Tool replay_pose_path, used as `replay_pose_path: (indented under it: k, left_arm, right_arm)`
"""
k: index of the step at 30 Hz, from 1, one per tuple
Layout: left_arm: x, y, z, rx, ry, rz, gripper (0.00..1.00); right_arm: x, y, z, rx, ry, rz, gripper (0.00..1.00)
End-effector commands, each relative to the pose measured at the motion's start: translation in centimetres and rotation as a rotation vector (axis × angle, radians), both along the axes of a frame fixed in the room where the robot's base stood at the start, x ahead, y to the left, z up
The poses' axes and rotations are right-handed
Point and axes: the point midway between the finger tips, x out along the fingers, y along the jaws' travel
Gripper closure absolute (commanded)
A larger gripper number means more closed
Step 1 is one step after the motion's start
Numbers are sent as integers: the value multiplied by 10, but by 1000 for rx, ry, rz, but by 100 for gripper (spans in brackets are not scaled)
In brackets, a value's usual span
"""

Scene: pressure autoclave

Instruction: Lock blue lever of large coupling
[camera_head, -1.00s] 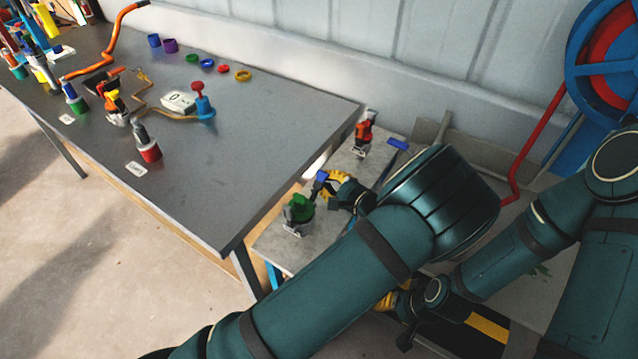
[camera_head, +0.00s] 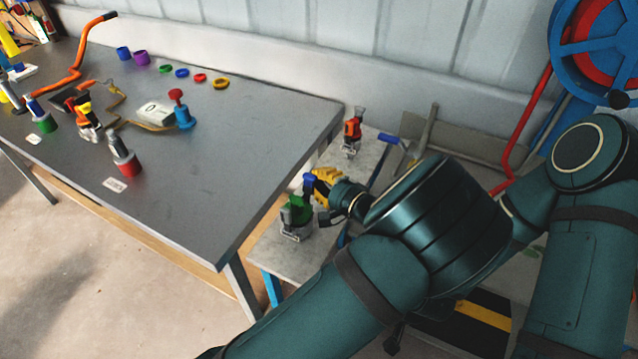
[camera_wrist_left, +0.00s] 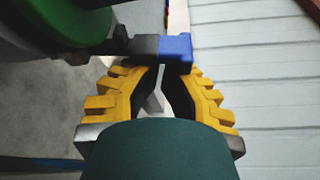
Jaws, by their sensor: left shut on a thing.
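The large coupling, green with a metal clamp (camera_head: 297,217), stands on the low grey bench right of the table. Its blue lever (camera_head: 309,182) is at the coupling's upper right. My left gripper (camera_head: 318,186), with yellow fingers, is at the lever, just right of the coupling's top. In the left wrist view the blue lever (camera_wrist_left: 176,48) lies across the fingertips, and the gripper (camera_wrist_left: 168,72) is shut on it. The green coupling top (camera_wrist_left: 60,20) fills the upper left there. My right gripper does not show.
A smaller orange-red coupling (camera_head: 352,132) stands farther back on the low bench (camera_head: 268,255). The grey table (camera_head: 230,150) holds rings, other couplings and hoses. A blue and red wheel (camera_head: 600,50) and red pipe are at the right.

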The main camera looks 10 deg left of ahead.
Motion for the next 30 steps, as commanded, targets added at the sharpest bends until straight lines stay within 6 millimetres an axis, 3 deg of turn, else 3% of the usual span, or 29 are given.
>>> replay_pose_path:
  k: [30]
  left_arm:
    - [-8,6,7,7,3,11,100]
  right_arm:
    - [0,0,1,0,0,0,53]
